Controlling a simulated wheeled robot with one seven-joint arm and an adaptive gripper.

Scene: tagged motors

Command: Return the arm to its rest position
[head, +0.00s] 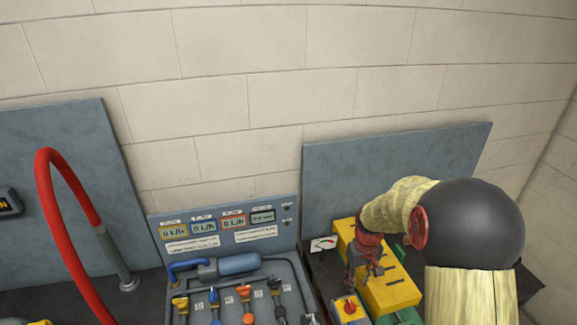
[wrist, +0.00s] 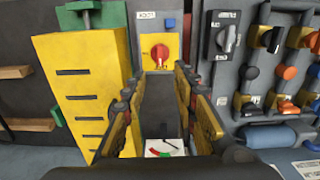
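My arm reaches in from the right in the head view, with pale yellow links and a dark round joint. My gripper (head: 366,262) is low, over the near left part of a yellow slotted block (head: 388,290). In the wrist view my gripper (wrist: 157,82) has its two fingers apart, with nothing held between them. A small yellow box with a red rotary knob (wrist: 160,55) shows beyond the fingertips. The yellow slotted block (wrist: 85,90) stands to the left of the fingers there. Whether the fingers touch anything is not clear.
A white dial gauge (head: 323,244) lies left of the block. A grey panel with small displays (head: 222,222) and several coloured valves stands further left. A red hose (head: 75,190) arches at the far left. Grey boards (head: 385,165) lean against the block wall.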

